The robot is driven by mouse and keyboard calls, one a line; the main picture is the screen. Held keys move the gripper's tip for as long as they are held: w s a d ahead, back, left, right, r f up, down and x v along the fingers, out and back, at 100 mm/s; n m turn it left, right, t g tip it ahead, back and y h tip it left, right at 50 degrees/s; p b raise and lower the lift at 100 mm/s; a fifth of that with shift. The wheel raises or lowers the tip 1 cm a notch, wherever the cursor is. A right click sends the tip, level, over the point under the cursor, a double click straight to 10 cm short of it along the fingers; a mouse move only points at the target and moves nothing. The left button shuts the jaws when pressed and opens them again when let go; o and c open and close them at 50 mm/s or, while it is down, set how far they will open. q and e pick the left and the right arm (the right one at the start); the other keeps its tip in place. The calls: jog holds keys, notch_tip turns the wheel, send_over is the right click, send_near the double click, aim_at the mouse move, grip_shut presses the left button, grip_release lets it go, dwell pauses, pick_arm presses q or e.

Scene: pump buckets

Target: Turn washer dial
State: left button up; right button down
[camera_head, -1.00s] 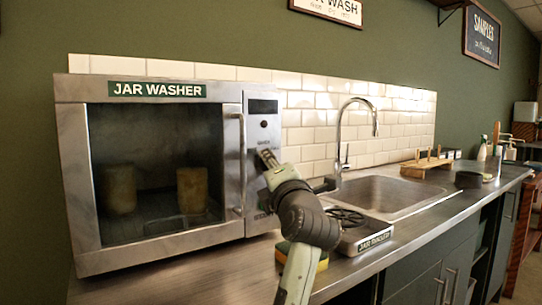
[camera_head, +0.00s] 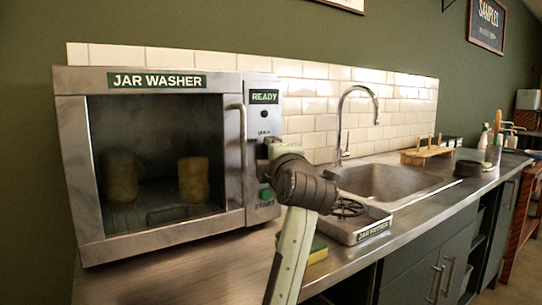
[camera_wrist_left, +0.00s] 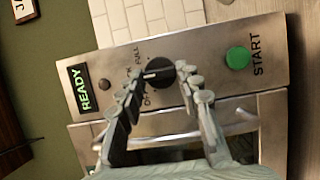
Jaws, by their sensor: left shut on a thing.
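The jar washer (camera_head: 75,160) stands on the counter at the left, its door shut. Its control panel carries a lit green READY display (camera_head: 264,97) and a green START button (camera_head: 265,194). In the left wrist view, the black dial (camera_wrist_left: 160,70) sits on the panel between the READY display (camera_wrist_left: 80,88) and the START button (camera_wrist_left: 238,58). My left gripper (camera_wrist_left: 160,84) is shut on the dial, one finger on each side. In the head view, my left gripper (camera_head: 268,150) is at the panel and hides most of the dial.
Two jars (camera_head: 121,178) (camera_head: 193,180) show behind the washer's glass. A JAR RECEIVER tray (camera_head: 372,228) and a yellow-green sponge (camera_head: 317,250) lie near my arm. The sink (camera_head: 385,182) and tap (camera_head: 341,120) are to the right.

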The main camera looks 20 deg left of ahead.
pick_arm(q)
jog(key=shift+f, duration=0.1)
jog(key=o, duration=1.2)
jog(key=shift+c, duration=0.2)
jog(key=shift+s, duration=0.1)
jog(key=v, duration=1.2)
